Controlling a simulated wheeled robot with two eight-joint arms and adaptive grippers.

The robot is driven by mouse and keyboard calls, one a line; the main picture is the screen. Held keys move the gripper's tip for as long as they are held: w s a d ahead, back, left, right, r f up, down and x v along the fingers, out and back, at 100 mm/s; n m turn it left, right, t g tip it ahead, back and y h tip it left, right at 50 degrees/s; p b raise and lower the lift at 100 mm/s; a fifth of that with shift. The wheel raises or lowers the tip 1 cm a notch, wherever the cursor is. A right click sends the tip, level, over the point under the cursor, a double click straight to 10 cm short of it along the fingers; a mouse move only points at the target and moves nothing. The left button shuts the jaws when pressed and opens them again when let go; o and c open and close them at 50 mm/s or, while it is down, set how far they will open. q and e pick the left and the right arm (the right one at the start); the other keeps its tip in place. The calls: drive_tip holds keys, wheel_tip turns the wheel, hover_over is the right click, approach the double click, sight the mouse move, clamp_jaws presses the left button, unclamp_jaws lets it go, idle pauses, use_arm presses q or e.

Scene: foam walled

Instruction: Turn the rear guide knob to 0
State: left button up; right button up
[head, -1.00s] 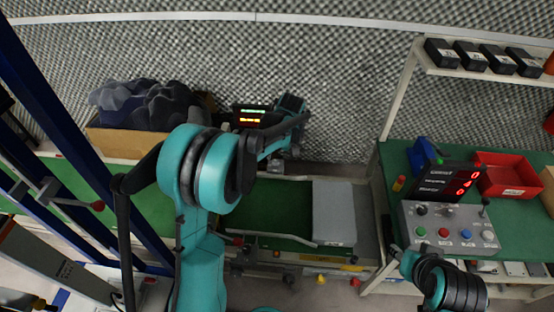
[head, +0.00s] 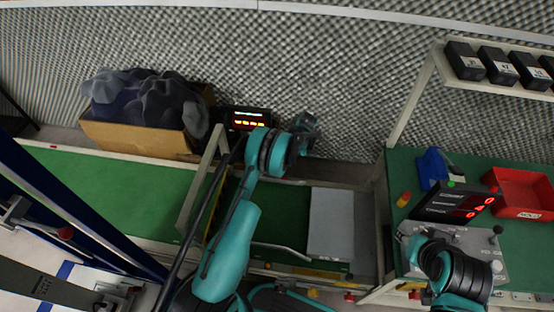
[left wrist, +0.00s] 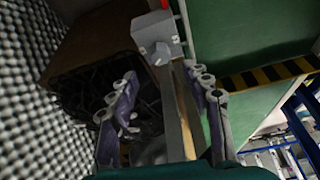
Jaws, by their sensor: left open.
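In the left wrist view, a grey block with a small winged knob (left wrist: 159,52) on its face sits at the upper middle, with a red piece above it. It appears to be the rear guide knob; its setting is too small to read. My left gripper (left wrist: 166,92) is open, its fingers spread on either side below the knob, with nothing between the tips. In the head view, my left gripper (head: 304,132) is by the foam wall behind the conveyor, and the knob is not distinguishable there. My right gripper (head: 408,238) is small and partly hidden at the control panel (head: 485,245).
A small display (head: 249,118) with green and yellow lines stands behind the conveyor. A cardboard box (head: 140,132) of dark foam is to its left. A grey plate (head: 331,222) lies on the green bed. A red-digit display (head: 458,201) and red bin (head: 522,192) are at right.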

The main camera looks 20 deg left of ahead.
use_arm(q)
drive_tip(key=b+x, duration=0.3)
drive_tip(key=x, duration=0.4)
drive_tip(key=shift+f, duration=0.3)
drive_tip(key=shift+r, duration=0.1)
clamp_jaws()
